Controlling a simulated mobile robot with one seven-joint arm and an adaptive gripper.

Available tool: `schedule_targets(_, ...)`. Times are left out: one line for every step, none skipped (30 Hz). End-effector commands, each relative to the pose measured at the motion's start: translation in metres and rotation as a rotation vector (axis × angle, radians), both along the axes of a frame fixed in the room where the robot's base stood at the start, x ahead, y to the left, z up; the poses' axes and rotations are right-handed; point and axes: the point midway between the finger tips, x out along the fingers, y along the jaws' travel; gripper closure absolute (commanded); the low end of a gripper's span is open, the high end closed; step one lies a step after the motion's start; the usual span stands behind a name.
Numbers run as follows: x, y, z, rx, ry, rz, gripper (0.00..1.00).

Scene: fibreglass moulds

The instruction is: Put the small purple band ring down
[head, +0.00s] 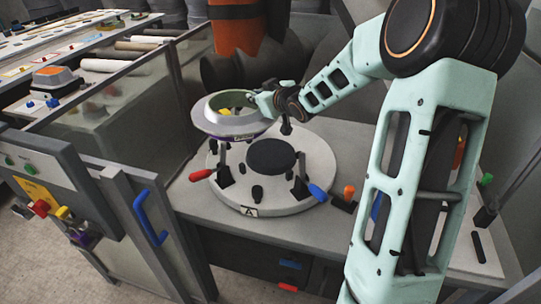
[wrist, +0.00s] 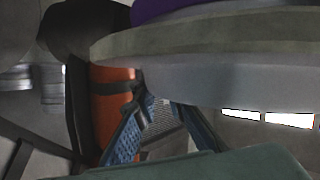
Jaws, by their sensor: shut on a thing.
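The small purple band ring (head: 218,125) is a wide grey ring with a pale green inside and a purple strip low on its outer side. In the head view my gripper (head: 258,101) is shut on its right rim and holds it over the back left of a round white plate (head: 300,200). In the wrist view the ring (wrist: 220,75) fills the top, with purple at its upper edge. The blue fingers of my gripper (wrist: 155,103) reach up to its lower edge; the exact contact is hard to see. The ring's underside is hidden.
The plate has a dark round pad (head: 271,155), a label A, and upright clamps with a red handle (head: 201,175) and a blue handle (head: 318,191). A clear panel (head: 140,110) stands left. An orange robot arm (head: 235,35) stands behind.

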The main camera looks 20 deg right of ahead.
Motion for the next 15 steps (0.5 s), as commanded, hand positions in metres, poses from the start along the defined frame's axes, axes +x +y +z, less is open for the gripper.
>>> schedule_targets(0.004, -0.007, 0.002, 0.001, -0.002, 0.013, 1.0)
schedule_targets(0.006, -0.011, 0.002, 0.0, -0.003, 0.021, 1.0)
schedule_targets(0.008, -0.016, 0.0, -0.001, -0.002, 0.034, 1.0)
schedule_targets(0.01, -0.021, -0.001, -0.001, -0.003, 0.042, 1.0)
schedule_targets(0.011, -0.025, -0.002, -0.003, -0.003, 0.053, 1.0)
schedule_targets(0.013, -0.031, -0.005, -0.003, -0.003, 0.066, 1.0)
schedule_targets(0.014, -0.036, -0.007, -0.004, -0.004, 0.077, 1.0)
schedule_targets(0.015, -0.041, -0.011, -0.005, -0.002, 0.087, 1.0)
schedule_targets(0.016, -0.048, -0.015, -0.005, -0.003, 0.101, 1.0)
schedule_targets(0.016, -0.054, -0.019, -0.007, -0.003, 0.113, 1.0)
schedule_targets(0.016, -0.06, -0.023, -0.007, -0.004, 0.124, 1.0)
schedule_targets(0.016, -0.069, -0.03, -0.008, -0.004, 0.138, 1.0)
schedule_targets(0.015, -0.074, -0.035, -0.008, -0.004, 0.148, 1.0)
schedule_targets(0.014, -0.079, -0.039, -0.009, -0.005, 0.158, 1.0)
schedule_targets(0.013, -0.085, -0.044, -0.011, -0.006, 0.168, 1.0)
